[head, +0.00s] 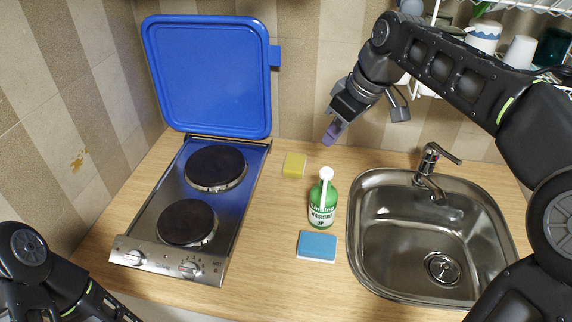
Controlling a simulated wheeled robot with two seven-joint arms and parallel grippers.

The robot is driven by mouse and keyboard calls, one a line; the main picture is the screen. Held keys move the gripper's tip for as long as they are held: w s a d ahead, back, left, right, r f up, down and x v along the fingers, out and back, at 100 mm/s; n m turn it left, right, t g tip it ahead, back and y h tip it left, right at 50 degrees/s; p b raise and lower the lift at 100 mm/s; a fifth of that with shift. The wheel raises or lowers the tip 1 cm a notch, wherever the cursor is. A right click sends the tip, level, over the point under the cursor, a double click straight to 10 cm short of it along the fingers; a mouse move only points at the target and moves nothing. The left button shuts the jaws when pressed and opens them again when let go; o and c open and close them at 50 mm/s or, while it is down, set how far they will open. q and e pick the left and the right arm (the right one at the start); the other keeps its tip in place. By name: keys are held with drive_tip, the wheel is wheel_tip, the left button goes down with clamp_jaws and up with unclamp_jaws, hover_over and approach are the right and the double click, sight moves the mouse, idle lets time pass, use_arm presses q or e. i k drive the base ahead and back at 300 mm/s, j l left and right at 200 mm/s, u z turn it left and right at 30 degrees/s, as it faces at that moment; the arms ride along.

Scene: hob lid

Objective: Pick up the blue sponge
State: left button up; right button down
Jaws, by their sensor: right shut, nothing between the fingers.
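The blue sponge (317,246) lies flat on the wooden worktop, in front of the green washing-up bottle and left of the sink. My right gripper (331,133) is raised above the back of the worktop, behind the bottle and well away from the sponge. It points down and is shut, with nothing in it. Part of my left arm shows at the lower left; its gripper is not in view.
The green bottle (322,204) stands just behind the blue sponge. A yellow sponge (295,165) lies farther back. The two-plate hob (168,258) with its blue lid (207,75) raised is on the left. The sink (357,243) and tap (428,170) are on the right.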

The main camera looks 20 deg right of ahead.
sight(313, 245)
drive_tip(key=k, duration=1.5)
